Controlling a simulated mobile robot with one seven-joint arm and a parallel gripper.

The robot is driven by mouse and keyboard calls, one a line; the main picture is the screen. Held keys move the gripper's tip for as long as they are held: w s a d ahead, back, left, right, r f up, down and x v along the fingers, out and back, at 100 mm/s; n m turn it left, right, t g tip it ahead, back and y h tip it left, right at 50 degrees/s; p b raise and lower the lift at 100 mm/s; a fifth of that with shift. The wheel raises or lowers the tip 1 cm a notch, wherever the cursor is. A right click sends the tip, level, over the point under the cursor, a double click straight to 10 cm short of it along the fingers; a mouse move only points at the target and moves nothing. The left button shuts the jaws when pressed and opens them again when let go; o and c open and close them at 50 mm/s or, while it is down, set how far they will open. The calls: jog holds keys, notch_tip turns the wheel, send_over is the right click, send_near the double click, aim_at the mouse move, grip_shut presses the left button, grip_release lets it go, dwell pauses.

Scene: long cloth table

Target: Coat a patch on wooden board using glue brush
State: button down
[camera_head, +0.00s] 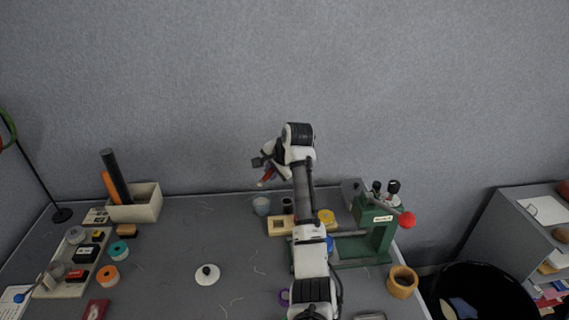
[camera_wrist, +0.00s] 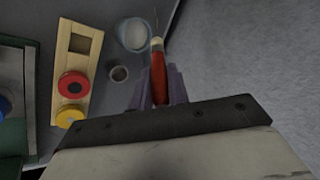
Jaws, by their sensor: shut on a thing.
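My gripper (camera_wrist: 160,82) is shut on a red-handled brush (camera_wrist: 158,77). In the head view my gripper (camera_head: 262,169) is raised above the back of the table, with the brush (camera_head: 267,176) slanting down from it. In the wrist view the pale brush end lies beside or over the rim of a translucent bluish cup (camera_wrist: 131,35); whether it touches cannot be told. The cup stands near the table's back edge in the head view (camera_head: 261,206). A light wooden piece (camera_wrist: 86,50) with a square opening lies beside it, partly hidden by my arm in the head view (camera_head: 278,228). No glue coat is discernible.
Red (camera_wrist: 72,84) and yellow (camera_wrist: 70,114) round pieces are at the wooden piece. A small grey cylinder (camera_wrist: 119,73) stands near the cup. A green machine (camera_head: 376,240) is at the right. A tray (camera_head: 72,288) and box (camera_head: 143,207) are left. The table's middle is mostly clear.

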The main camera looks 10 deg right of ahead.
notch_tip(320, 180, down, 6)
jog(key=b, duration=0.2)
dwell(0.4)
jog(key=shift+f, duration=0.75)
dwell(1.5)
jog(key=shift+r+p, duration=1)
jog(key=shift+r, duration=2.5)
jog(key=shift+f, duration=0.1)
notch_tip(320, 180, down, 7)
jog(key=b, duration=0.2)
